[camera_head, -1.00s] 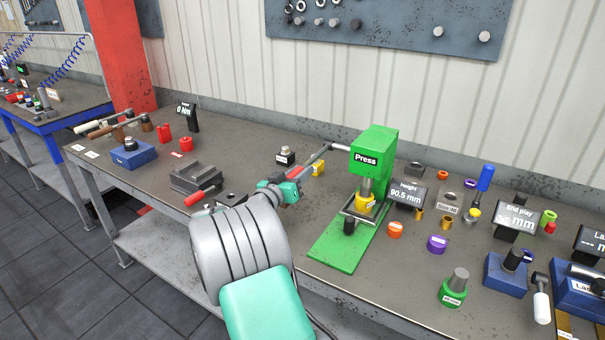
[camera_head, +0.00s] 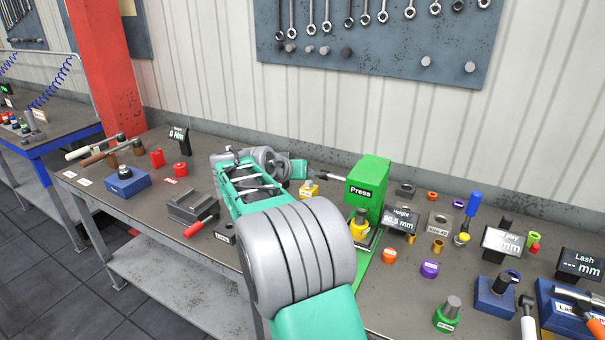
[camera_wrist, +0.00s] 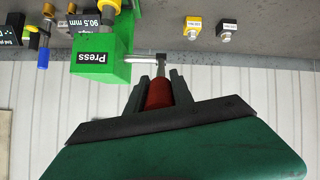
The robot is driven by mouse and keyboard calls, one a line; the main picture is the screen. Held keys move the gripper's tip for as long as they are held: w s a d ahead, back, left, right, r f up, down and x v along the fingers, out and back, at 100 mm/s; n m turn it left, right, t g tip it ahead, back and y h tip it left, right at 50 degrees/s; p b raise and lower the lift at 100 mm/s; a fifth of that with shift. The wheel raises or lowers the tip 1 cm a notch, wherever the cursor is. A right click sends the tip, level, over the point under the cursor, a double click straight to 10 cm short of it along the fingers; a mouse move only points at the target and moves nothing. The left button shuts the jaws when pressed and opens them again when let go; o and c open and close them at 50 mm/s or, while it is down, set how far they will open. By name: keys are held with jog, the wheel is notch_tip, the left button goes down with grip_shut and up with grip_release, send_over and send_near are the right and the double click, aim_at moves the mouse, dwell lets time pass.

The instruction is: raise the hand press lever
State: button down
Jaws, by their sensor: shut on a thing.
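The green hand press (camera_head: 370,185) stands on the bench, right of my arm, with a "Press" label on its head. It also shows in the wrist view (camera_wrist: 98,60), which looks upside down. Its lever (camera_head: 326,177) is a pale bar reaching left from the head. In the wrist view my gripper (camera_wrist: 160,78) is shut on the lever's red handle (camera_wrist: 158,94). In the head view my gripper (camera_head: 299,169) is beside the press, and the handle is hidden. A yellow part (camera_head: 358,229) sits under the press head.
The height display (camera_head: 402,221) stands right of the press, with several small rings and parts beyond it. A yellow block (camera_head: 309,189) is below my gripper. A grey vise (camera_head: 193,207) with a red handle lies left of my arm. The wall is behind.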

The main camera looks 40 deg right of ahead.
jog(key=shift+w+r+y, duration=0.15)
jog(key=shift+r+y, duration=0.1)
jog(key=shift+y, duration=0.05)
jog(key=c, duration=1.1)
grip_release()
jog(key=shift+d, duration=0.15)
jog(key=b+v, duration=0.2)
jog(key=v, duration=0.6)
jog(key=shift+f, duration=0.2)
